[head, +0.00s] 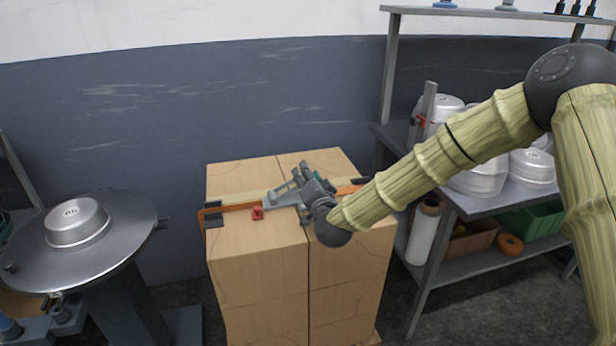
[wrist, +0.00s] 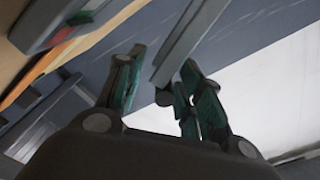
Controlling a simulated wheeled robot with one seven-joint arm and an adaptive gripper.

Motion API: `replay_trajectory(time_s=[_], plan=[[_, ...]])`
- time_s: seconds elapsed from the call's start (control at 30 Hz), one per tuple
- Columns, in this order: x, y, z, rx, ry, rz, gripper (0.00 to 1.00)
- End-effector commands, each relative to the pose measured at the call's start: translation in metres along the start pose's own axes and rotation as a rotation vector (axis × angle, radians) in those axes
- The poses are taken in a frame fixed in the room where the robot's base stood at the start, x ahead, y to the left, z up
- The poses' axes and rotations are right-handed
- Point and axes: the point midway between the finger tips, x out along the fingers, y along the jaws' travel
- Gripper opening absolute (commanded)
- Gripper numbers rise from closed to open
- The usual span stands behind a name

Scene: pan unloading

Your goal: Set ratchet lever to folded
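The grey ratchet (head: 284,198) sits on the orange strap across the top of the carton stack, with a small red part (head: 257,213) at its left. My gripper (head: 300,178) is at the ratchet's right end, over the carton tops, and hides part of it. In the wrist view, my gripper's fingers (wrist: 155,88) stand apart, with a visible gap. A long grey bar (wrist: 190,40) runs to that gap; I cannot tell if it is the ratchet lever or whether a finger touches it. A grey block with red and green marks (wrist: 62,35) shows at upper left. The lever's angle is unclear.
The strapped cartons (head: 255,270) stand in the middle. A round metal table (head: 125,235) with a pan (head: 77,222) is at left. A shelf rack (head: 470,205) with pans and a green bin (head: 530,220) stands at right. The wall is close behind.

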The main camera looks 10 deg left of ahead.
Motion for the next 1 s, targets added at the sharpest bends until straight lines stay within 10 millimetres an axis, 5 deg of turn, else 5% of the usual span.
replay_trajectory(time_s=[0.37,1.0], plan=[[-0.008,0.001,-0.002,0.000,0.002,0.002,0.37],[-0.108,0.001,0.000,0.000,0.000,0.002,0.37]])
